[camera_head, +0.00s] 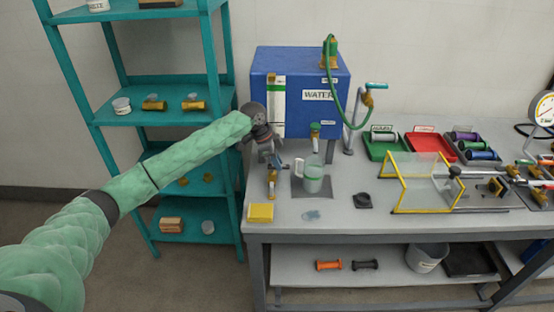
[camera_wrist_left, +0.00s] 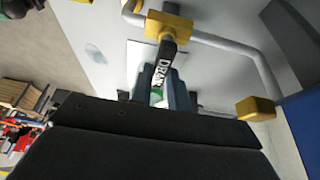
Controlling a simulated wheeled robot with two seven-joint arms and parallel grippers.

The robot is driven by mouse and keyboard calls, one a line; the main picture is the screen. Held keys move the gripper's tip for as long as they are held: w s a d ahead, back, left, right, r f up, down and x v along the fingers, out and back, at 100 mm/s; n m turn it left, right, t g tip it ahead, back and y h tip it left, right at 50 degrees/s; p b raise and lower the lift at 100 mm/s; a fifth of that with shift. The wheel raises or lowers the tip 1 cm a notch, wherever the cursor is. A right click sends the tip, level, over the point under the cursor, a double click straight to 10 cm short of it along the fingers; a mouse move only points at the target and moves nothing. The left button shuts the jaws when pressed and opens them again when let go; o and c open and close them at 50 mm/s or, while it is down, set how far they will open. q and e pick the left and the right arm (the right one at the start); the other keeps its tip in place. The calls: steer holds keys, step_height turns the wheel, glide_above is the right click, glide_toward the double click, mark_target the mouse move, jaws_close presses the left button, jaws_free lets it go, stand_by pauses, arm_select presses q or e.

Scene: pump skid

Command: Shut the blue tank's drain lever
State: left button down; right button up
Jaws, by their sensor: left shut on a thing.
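The blue tank (camera_head: 318,85) with a WATER label stands at the back left of the grey bench. In the left wrist view a dark lever marked DRAIN (camera_wrist_left: 169,52) extends from a brass valve (camera_wrist_left: 165,22) on a grey pipe. My left gripper (camera_wrist_left: 160,80) is shut on this lever, with a blue-grey finger on each side. In the head view my left gripper (camera_head: 272,158) is in front of the tank's lower left corner, just above a brass fitting (camera_head: 272,182). The lever itself is mostly hidden there by the gripper. My right gripper is out of view.
A clear mug (camera_head: 313,180) stands on a dark mat right of my gripper. A yellow sponge (camera_head: 261,213) lies at the bench's front left. A yellow-framed clear guard (camera_head: 420,180) stands further right. A teal shelf (camera_head: 165,115) is left of the bench, close to my arm.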

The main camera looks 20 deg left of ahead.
mark_target(270, 164)
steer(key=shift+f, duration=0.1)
arm_select(q)
steer(key=c, duration=1.3)
jaws_free()
steer(key=shift+c, duration=0.2)
